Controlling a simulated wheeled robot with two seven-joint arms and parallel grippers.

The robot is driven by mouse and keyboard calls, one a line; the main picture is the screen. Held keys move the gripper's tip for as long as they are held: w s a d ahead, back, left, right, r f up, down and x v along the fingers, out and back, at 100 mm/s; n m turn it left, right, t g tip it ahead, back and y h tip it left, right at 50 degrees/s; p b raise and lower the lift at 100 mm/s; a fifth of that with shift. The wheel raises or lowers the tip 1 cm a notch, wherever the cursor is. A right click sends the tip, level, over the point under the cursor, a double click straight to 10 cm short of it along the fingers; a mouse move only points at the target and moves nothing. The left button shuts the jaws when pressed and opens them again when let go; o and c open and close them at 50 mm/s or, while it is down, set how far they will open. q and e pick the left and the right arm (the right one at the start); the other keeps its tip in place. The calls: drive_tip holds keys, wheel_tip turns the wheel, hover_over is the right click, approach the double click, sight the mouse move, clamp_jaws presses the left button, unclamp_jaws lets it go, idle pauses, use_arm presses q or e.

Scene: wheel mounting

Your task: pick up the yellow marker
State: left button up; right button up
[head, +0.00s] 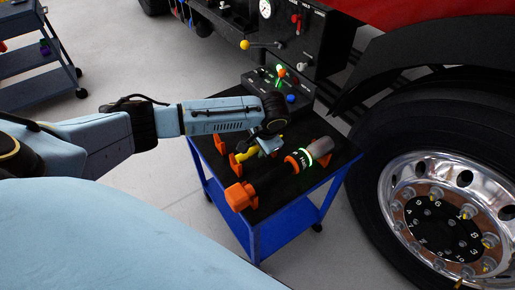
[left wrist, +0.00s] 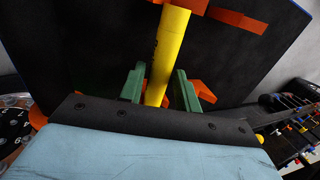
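The yellow marker (left wrist: 170,50) runs down the middle of the left wrist view, over the black cart top. Its upper end meets an orange holder (left wrist: 232,19). My left gripper (left wrist: 160,86) has its two green fingers on either side of the marker, with narrow gaps showing, so it looks open around it. In the head view, part of the marker (head: 246,154) shows beside the left gripper (head: 262,149), which is low over the cart; the arm partly hides the fingers. My right gripper is in neither view.
The blue cart (head: 287,232) has a black top with orange holders and an orange-and-black tool (head: 294,164) with a green glowing ring. A control panel (head: 285,95) stands behind. A truck wheel (head: 440,215) is close on the right. Another cart (head: 35,65) is at upper left.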

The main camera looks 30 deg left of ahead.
sight(258, 148)
use_arm(q)
clamp_jaws()
wheel_tip(258, 148, up, 10)
drive_tip(key=p, duration=0.2)
drive_tip(key=shift+p, duration=0.3)
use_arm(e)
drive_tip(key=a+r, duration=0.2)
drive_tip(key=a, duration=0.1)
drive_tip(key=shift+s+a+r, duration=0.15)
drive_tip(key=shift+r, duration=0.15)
use_arm(q)
drive_tip(key=shift+c, duration=2.2)
unclamp_jaws()
clamp_jaws()
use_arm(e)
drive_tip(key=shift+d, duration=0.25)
